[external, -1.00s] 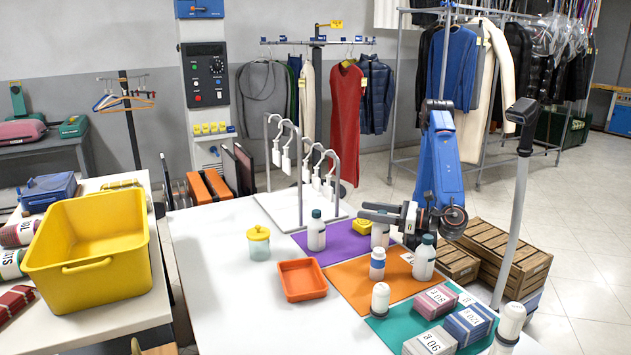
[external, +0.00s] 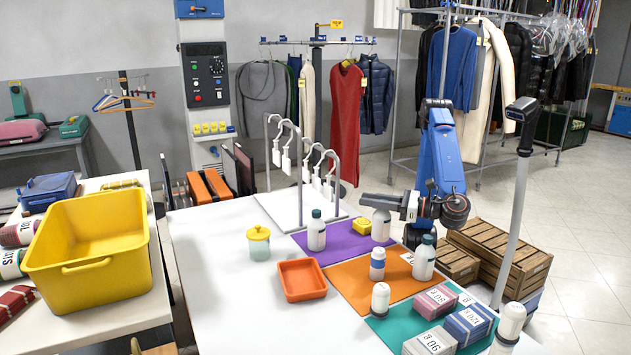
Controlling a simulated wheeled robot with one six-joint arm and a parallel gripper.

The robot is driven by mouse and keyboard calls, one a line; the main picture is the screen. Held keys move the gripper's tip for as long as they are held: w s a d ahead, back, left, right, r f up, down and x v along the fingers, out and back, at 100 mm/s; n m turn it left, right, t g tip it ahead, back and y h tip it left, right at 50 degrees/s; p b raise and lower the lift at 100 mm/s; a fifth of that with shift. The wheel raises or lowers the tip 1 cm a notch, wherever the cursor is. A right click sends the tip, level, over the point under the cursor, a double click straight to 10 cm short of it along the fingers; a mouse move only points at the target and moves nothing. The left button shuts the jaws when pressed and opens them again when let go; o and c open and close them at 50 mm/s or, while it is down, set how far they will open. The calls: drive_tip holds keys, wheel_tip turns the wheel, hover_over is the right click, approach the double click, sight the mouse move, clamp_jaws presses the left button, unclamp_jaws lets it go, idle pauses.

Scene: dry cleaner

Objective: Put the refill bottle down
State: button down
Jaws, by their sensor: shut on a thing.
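My gripper (external: 378,201) is shut on the top of a white bottle (external: 381,226), which I take to be the refill bottle. The bottle hangs upright below the fingers, at the right end of the purple mat (external: 340,252). The fingers hide its cap. I cannot tell for sure whether its base is clear of the mat. Another white bottle with a dark green cap (external: 316,232) stands on the purple mat to the left. A similar bottle (external: 424,260) stands on the orange mat (external: 358,286), right of my gripper.
A yellow block (external: 362,226) sits just left of the held bottle. A blue-banded bottle (external: 377,266) stands in front. An orange tray (external: 302,281), a yellow-lidded jar (external: 258,243) and a hanger rack (external: 300,180) share the table. Labelled packs (external: 436,300) lie on the teal mat.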

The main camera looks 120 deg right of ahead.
wheel_tip(320, 180, up, 6)
drive_tip(key=f, duration=0.1)
drive_tip(key=w+a+r, duration=0.1)
drive_tip(key=w+a, duration=0.1)
drive_tip(key=w, duration=1.3)
drive_tip(key=w+a, duration=0.2)
drive_tip(key=w, duration=1.3)
wheel_tip(320, 180, down, 9)
drive_tip(key=shift+f+t, duration=0.2)
drive_tip(key=shift+t, duration=0.1)
drive_tip(key=c, duration=1.5)
unclamp_jaws()
drive_tip(key=shift+f, duration=0.15)
